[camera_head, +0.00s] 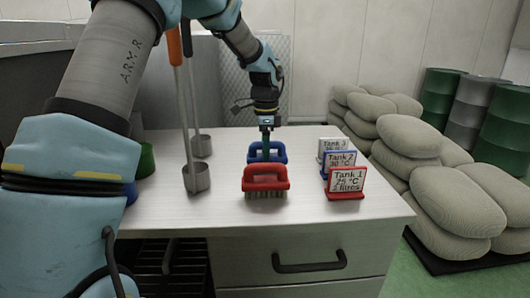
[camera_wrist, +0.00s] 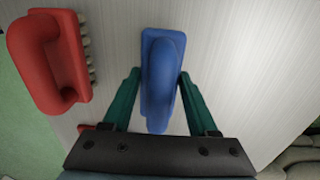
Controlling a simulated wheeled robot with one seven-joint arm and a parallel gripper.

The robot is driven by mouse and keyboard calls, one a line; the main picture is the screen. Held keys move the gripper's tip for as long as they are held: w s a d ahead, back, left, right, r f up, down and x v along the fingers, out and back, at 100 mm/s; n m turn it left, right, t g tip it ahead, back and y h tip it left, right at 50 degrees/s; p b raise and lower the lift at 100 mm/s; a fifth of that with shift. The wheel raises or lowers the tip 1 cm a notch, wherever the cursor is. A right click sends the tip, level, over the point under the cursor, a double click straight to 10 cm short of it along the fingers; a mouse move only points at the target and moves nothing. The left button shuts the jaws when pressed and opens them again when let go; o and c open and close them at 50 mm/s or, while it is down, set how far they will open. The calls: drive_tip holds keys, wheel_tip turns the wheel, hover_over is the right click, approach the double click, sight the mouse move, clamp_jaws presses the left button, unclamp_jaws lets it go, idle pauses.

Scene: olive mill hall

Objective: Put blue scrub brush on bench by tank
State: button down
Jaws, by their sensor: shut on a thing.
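The blue scrub brush (camera_head: 281,153) is behind a red scrub brush on the pale bench (camera_head: 225,212); the red one hides its lower part. My gripper (camera_head: 266,151) comes down from above and is shut on the blue brush's handle. In the wrist view the blue brush (camera_wrist: 161,60) lies between the green fingers of my gripper (camera_wrist: 159,82). I cannot tell whether its bristles touch the bench top. No tank is clearly in view.
The red scrub brush (camera_head: 265,178) stands close in front. Cards marked Tank 1 (camera_head: 346,181), Tank 2 (camera_head: 339,160) and Tank 3 (camera_head: 332,146) stand right. Two long-handled ladles (camera_head: 196,178) (camera_head: 201,146) are left. Sacks (camera_head: 440,210) and drums (camera_head: 468,105) stand beyond the right side.

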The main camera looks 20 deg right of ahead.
drive_tip(key=shift+f, duration=0.2)
drive_tip(key=shift+c, duration=0.9)
unclamp_jaws()
wheel_tip(320, 180, up, 12)
drive_tip(key=shift+r+b, duration=0.1)
drive_tip(key=shift+b, duration=0.65)
